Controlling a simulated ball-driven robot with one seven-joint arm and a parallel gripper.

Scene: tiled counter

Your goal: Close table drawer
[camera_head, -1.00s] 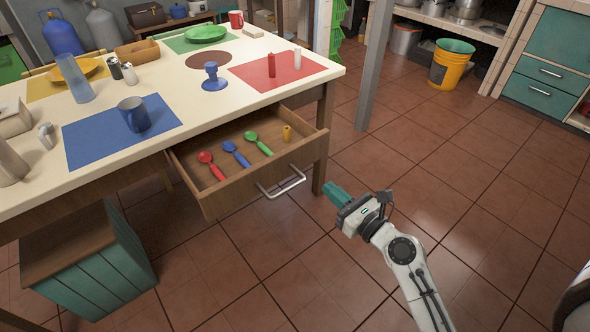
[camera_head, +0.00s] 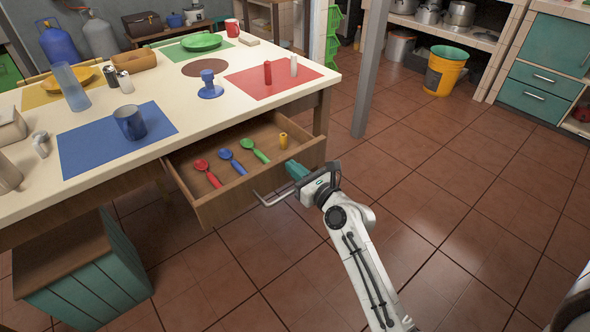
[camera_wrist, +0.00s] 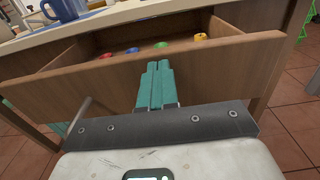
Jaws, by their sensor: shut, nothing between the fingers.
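The table drawer (camera_head: 225,205) is wooden and stands pulled out from the table (camera_head: 120,160). It holds a red spoon (camera_head: 207,173), a blue spoon (camera_head: 232,161), a green spoon (camera_head: 254,149) and a small yellow item (camera_head: 283,140). Its metal handle (camera_head: 268,201) is partly hidden by my gripper (camera_head: 293,169). My gripper is shut and empty at the right part of the drawer front. In the wrist view the teal fingers (camera_wrist: 156,84) lie together and overlap the drawer front (camera_wrist: 215,72); I cannot tell if they touch it.
A blue mug (camera_head: 130,122), coloured mats and plates stand on the tabletop. A teal crate (camera_head: 95,275) stands on the floor below, at left. A grey post (camera_head: 370,75) rises beyond the table's right corner. The tiled floor at right is clear.

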